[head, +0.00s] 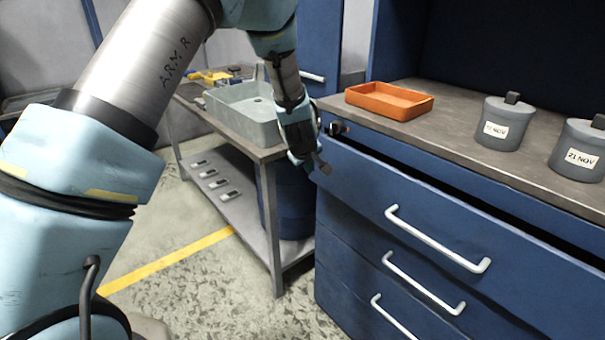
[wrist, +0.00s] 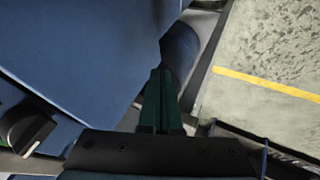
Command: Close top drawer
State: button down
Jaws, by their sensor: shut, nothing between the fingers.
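The top drawer (head: 400,215) of the blue cabinet has a white bar handle (head: 436,240). It stands partly open, with a dark gap between its front and the worktop edge. My gripper (head: 322,168) is at the left end of the drawer front, near its upper corner. The gripper is shut and empty. In the wrist view the shut fingers (wrist: 160,100) point along a blue surface (wrist: 80,50), probably the drawer front. I cannot tell whether they touch it.
On the worktop (head: 440,140) are an orange tray (head: 390,101) and two grey lidded pots (head: 505,122) (head: 582,150). Lower drawers have similar handles. A workbench with a grey sink-like tub (head: 245,112) stands left. The floor (head: 200,270) in front is open.

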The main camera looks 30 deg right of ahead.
jog(key=b+v, duration=0.1)
jog(key=v, duration=0.9)
jog(key=s+a+n+g+h+b, duration=0.3)
jog(key=s+n, duration=0.5)
jog(key=n, duration=1.1)
jog(key=shift+g+h, duration=0.4)
jog(key=shift+h, duration=0.1)
jog(key=x, duration=0.4)
jog(key=d+r+p+x, duration=0.1)
jog(key=x, duration=0.3)
jog(key=d+r+p+x, duration=0.1)
jog(key=x, duration=0.4)
jog(key=shift+s+f, duration=0.1)
jog(key=shift+d+f, duration=0.15)
jog(key=shift+d, duration=0.35)
